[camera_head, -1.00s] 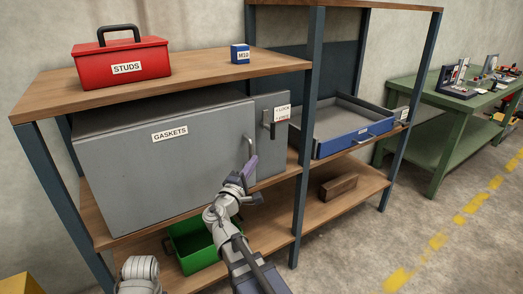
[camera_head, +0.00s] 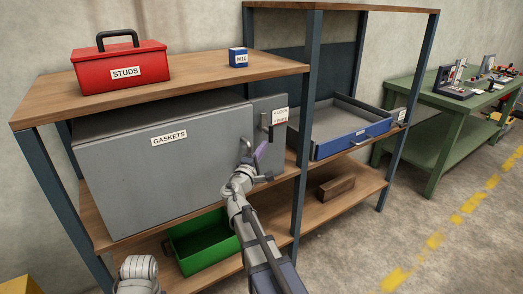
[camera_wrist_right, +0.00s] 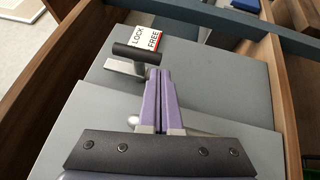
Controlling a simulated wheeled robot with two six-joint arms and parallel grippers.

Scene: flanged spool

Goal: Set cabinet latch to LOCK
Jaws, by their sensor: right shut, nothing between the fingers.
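The grey cabinet (camera_head: 160,175) labelled GASKETS stands on the middle shelf, door shut. Its latch (camera_head: 265,125) is on the panel right of the door, beside a LOCK/FREE label (camera_head: 281,115). In the right wrist view the latch's black grip (camera_wrist_right: 138,52) sits on a metal arm, next to the label (camera_wrist_right: 145,39). I cannot tell which mark it is set to. My right gripper (camera_head: 262,151) is shut and empty, just below the latch in the head view. Its purple fingertips (camera_wrist_right: 159,72) appear close to the grip; contact is unclear. My left gripper is out of view.
The door handle (camera_head: 245,146) is just left of my right gripper. A shelf post (camera_head: 304,130) and the blue-fronted drawer (camera_head: 352,138) stand to the right. A green bin (camera_head: 205,250) is below. A red STUDS box (camera_head: 121,68) and blue M10 box (camera_head: 238,57) are on top.

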